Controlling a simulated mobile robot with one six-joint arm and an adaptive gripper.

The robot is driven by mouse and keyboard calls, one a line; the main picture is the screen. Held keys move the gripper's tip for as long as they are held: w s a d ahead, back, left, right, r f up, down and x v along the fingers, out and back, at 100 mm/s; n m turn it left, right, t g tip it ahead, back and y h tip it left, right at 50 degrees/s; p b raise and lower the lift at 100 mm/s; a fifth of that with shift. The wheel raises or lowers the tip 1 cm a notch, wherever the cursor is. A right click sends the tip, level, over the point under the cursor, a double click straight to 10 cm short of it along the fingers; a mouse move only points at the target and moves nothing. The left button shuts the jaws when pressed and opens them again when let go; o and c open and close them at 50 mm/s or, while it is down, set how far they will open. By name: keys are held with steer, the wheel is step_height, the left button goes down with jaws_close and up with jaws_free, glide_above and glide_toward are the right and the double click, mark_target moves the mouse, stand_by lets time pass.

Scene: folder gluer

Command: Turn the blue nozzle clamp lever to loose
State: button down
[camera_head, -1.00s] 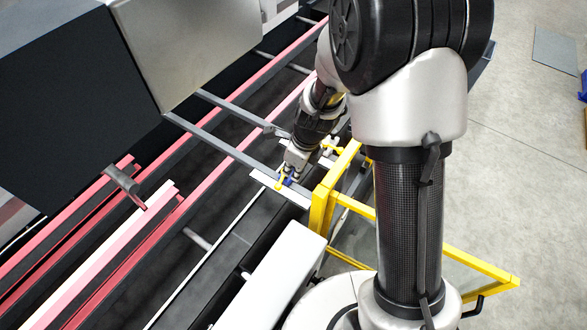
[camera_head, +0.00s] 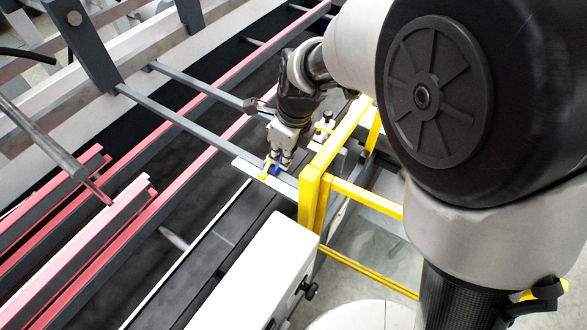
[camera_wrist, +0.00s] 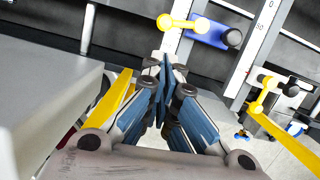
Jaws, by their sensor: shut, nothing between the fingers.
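The blue nozzle clamp lever (camera_wrist: 208,34) shows in the wrist view, just ahead and to the right of my fingertips, with a dark round end and a yellow bar with rounded ends (camera_wrist: 183,22) beside it. In the head view the blue part (camera_head: 275,170) is small, on a pale plate beside the yellow frame, partly hidden by my gripper. My gripper (camera_head: 281,160) points down at it. In the wrist view my gripper (camera_wrist: 166,75) has its fingers together with nothing between them. A small gap seems to lie between fingertips and lever; contact cannot be told.
A yellow guard frame (camera_head: 312,200) stands close to the right of my gripper. A white housing (camera_head: 260,270) lies in front. Grey crossbars (camera_head: 185,125) and red rails (camera_head: 110,215) run to the left. Another yellow-handled part (camera_wrist: 262,95) sits to the right in the wrist view.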

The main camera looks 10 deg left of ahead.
mark_target(267, 167)
steer(key=b+x, duration=0.1)
steer(key=x, duration=0.8)
steer(key=shift+a+f, duration=0.1)
steer(key=shift+a, duration=0.05)
steer(key=shift+a+f+p, duration=0.15)
steer(key=shift+a+p, duration=0.35)
steer(key=shift+a, duration=0.35)
